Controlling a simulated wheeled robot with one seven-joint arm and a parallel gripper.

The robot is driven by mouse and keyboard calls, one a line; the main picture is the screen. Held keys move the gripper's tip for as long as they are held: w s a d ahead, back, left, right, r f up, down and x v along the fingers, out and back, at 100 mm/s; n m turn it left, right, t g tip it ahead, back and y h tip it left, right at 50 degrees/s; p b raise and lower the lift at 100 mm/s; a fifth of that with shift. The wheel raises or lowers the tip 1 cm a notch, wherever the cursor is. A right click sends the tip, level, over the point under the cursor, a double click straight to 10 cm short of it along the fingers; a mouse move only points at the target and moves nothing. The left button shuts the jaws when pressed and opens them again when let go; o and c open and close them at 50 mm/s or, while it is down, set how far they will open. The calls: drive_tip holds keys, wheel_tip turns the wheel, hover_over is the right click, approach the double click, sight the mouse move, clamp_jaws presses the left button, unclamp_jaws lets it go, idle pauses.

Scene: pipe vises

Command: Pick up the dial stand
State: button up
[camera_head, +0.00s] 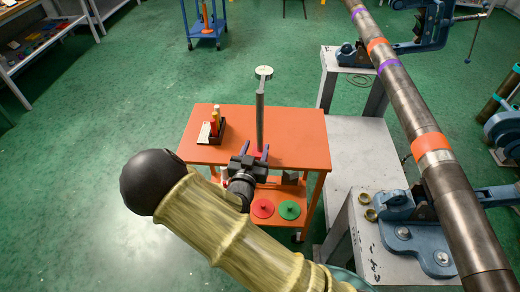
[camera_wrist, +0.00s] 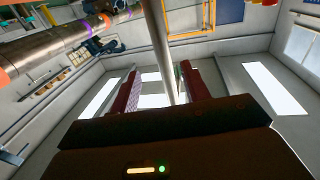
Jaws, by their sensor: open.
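The dial stand (camera_head: 260,118) is a thin grey post with a round pale dial on top, standing upright on the orange cart top (camera_head: 305,150). A bit of red shows at its foot. My gripper (camera_head: 250,152) is low by the post, on the near side of it, with its fingers apart. In the wrist view, the post (camera_wrist: 160,45) rises between the two dark red fingers of my gripper (camera_wrist: 160,88), closer to the right finger. I cannot tell whether it touches a finger. My gripper hides part of the stand's foot in the head view.
Red (camera_head: 263,208) and green (camera_head: 289,210) discs lie on the lower shelf. A long pipe (camera_head: 405,100) in blue vises runs along the right. The floor on the left is clear.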

sight(259, 135)
drive_tip(key=shift+x, duration=1.25)
drive_tip(key=shift+a+p+x, duration=0.15)
drive_tip(key=shift+p+x, duration=0.25)
drive_tip(key=shift+x, duration=0.9)
drive_tip(key=shift+a+p+x, duration=0.1)
drive_tip(key=shift+p+x, duration=0.3)
drive_tip(key=shift+x, duration=0.95)
drive_tip(key=shift+f, duration=0.15)
clamp_jaws()
drive_tip(key=shift+w, duration=0.1)
